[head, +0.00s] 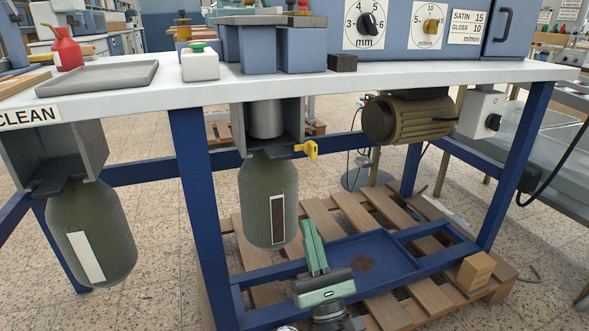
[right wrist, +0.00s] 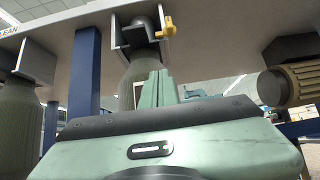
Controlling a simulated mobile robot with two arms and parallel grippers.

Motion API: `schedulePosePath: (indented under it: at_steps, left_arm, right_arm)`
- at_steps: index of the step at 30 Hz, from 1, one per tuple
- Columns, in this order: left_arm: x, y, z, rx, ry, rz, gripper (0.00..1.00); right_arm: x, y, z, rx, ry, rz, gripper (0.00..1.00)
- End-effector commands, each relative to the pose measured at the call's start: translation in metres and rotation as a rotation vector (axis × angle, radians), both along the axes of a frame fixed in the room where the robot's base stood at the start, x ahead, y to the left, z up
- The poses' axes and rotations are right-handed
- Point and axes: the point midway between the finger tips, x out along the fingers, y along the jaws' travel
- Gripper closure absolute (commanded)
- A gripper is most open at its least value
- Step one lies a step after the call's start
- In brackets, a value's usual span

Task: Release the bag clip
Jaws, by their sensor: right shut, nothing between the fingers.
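A yellow clip lever (head: 307,149) sticks out to the right of the dark clip plate (head: 273,152) at the neck of the middle green bag (head: 258,205). The bag hangs under a grey housing and bears a strip with a dark brown fill. My right gripper (head: 309,224) is shut and empty, pointing up, below the lever and beside the bag's lower right. In the right wrist view the lever (right wrist: 169,26) is above the fingers (right wrist: 156,76), which cover part of the bag (right wrist: 134,70). My left gripper is not in view.
A second green bag (head: 92,235) hangs at left with a white strip. A blue table leg (head: 202,190) stands between the bags. A brown motor (head: 408,117) hangs right of the lever under the bench top. A blue tray (head: 345,262) and wooden pallet lie below.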

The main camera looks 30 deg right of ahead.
Motion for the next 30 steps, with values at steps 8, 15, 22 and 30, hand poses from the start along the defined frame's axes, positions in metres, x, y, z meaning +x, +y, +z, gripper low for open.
schedulePosePath:
  at_steps: [8,15,22,30]
  left_arm:
    - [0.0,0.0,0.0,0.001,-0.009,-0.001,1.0]
    - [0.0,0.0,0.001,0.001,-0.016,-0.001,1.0]
    - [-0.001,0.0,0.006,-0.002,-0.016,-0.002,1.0]
    - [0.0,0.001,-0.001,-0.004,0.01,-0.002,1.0]
  right_arm:
    - [0.03,-0.008,0.032,0.0,-0.007,-0.002,1.0]
    - [0.065,-0.016,0.069,0.0,-0.005,-0.001,1.0]
    - [0.067,-0.016,0.101,0.001,-0.002,0.0,1.0]
    - [0.066,-0.016,0.109,-0.001,0.0,0.0,1.0]
